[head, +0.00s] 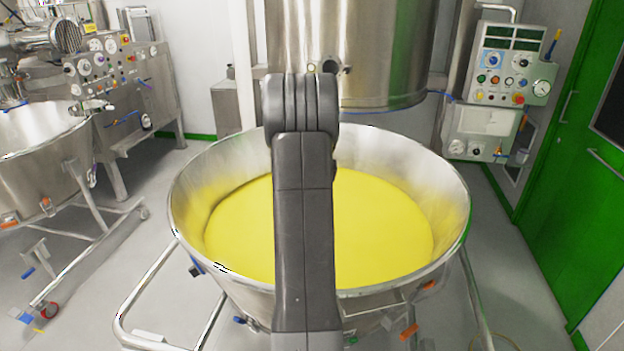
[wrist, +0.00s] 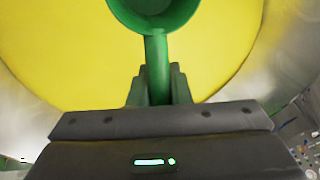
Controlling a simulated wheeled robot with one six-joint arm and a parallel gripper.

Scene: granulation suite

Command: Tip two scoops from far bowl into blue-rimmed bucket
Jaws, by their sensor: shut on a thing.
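A large steel bowl (head: 447,205) filled with a flat yellow mass (head: 385,230) stands in the middle of the head view. My arm stretches over it and hides a strip of it. In the wrist view, my gripper (wrist: 158,85) is shut on the handle of a green scoop (wrist: 157,62), with a finger on each side. The scoop's cup is cut off by the top edge, over the yellow mass (wrist: 70,50). My gripper is hidden in the head view. I see no blue-rimmed bucket in either view.
A second steel bowl (head: 40,160) on a wheeled frame stands at the left. A steel vessel (head: 385,50) hangs behind the middle bowl. Control panels stand at the back left and back right (head: 510,75). A green door (head: 570,150) is at the right. Grey floor shows between the bowls.

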